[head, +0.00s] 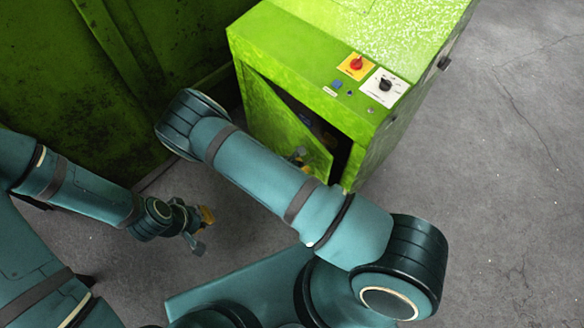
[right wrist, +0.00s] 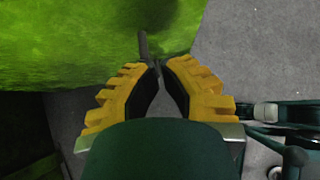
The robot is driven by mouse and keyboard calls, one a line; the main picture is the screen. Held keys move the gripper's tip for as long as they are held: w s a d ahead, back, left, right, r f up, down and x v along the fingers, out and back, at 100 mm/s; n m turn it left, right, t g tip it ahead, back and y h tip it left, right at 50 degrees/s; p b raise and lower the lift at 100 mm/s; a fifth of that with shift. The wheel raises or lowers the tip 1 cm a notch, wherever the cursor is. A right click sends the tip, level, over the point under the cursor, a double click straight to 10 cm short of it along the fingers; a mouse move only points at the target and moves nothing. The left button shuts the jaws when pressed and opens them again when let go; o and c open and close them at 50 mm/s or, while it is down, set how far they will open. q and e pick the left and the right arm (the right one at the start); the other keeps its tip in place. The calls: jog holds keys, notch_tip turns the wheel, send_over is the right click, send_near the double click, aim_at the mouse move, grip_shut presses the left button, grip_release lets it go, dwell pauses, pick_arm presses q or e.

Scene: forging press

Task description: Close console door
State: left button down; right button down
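The green console (head: 300,60) stands at the upper middle of the head view. Its green door (head: 275,125) is ajar, with a dark gap along its top and right edge. My right arm crosses in front and hides the door's lower part. My right gripper (head: 298,156) shows as a small piece against the door. In the right wrist view my right gripper (right wrist: 160,68) has its yellow fingertips close together at a thin dark bar (right wrist: 143,45) by the green surface; whether they grip it is unclear. My left gripper (head: 203,227) is over the floor left of the console, its opening unclear.
A red knob (head: 356,63) on a yellow plate and a black knob (head: 385,85) on a white plate sit on the console top. A dark green machine wall (head: 130,80) stands behind at left. The grey floor (head: 510,170) at right is clear.

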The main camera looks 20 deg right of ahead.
aim_at(317, 161)
jog(key=shift+w+d+f+b, duration=0.1)
jog(key=shift+w+d, duration=0.05)
jog(key=shift+d, duration=0.6)
jog(key=shift+w+d+f+b, duration=0.1)
jog(key=shift+w+d+b, duration=0.05)
jog(key=shift+d, duration=0.6)
jog(key=shift+w+d+f+b, duration=0.1)
jog(key=shift+w+d, duration=0.05)
jog(key=shift+d, duration=0.6)
pick_arm(q)
jog(key=shift+w+f, duration=0.1)
jog(key=shift+f, duration=0.4)
jog(key=shift+r, duration=0.1)
